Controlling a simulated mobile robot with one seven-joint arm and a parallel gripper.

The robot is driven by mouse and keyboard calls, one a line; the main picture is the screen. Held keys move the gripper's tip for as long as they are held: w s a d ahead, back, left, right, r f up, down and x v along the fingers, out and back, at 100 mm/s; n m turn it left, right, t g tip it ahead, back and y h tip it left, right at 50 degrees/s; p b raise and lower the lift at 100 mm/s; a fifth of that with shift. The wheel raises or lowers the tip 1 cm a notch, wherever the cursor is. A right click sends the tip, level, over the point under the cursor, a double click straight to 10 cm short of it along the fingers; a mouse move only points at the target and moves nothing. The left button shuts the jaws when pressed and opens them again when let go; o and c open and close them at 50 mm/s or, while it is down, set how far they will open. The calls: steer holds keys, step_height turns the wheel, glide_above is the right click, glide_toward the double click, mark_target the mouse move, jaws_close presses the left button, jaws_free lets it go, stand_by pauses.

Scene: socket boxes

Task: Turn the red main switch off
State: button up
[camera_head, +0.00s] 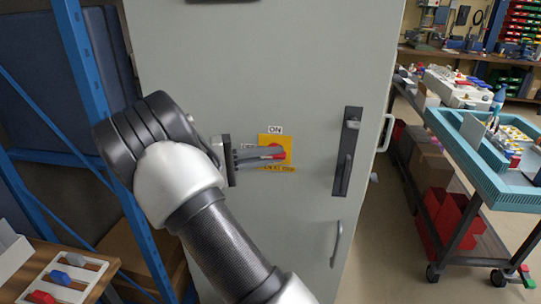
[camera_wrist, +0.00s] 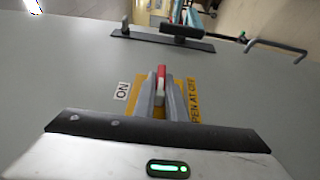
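The red main switch (camera_head: 278,154) sits on a yellow plate (camera_head: 264,140) on the grey cabinet door. An ON label (camera_head: 275,130) is above the plate, and a smaller label to its left is partly hidden by my fingers. The handle lies roughly horizontal in the head view. In the wrist view the red handle (camera_wrist: 161,72) shows between my two fingers, with its nearer end pale. My gripper (camera_head: 268,157) reaches in from the left, one finger above and one below the handle. The fingers are apart, with narrow gaps beside the handle; contact is hard to tell.
A black door latch (camera_head: 347,150) and grey handles are on the door to the right. A blue rack post (camera_head: 85,65) and a bench with coloured parts stand at the left. A cart with a teal tray (camera_head: 470,150) is at the right.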

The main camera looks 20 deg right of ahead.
steer(key=o, duration=0.4)
steer(key=w+a, duration=0.1)
steer(key=a, duration=0.4)
steer(key=w+a, duration=0.1)
steer(key=a, duration=0.5)
steer(key=w+a, duration=0.1)
steer(key=a, duration=0.5)
steer(key=shift+w+f, duration=0.1)
steer(key=shift+w, duration=0.15)
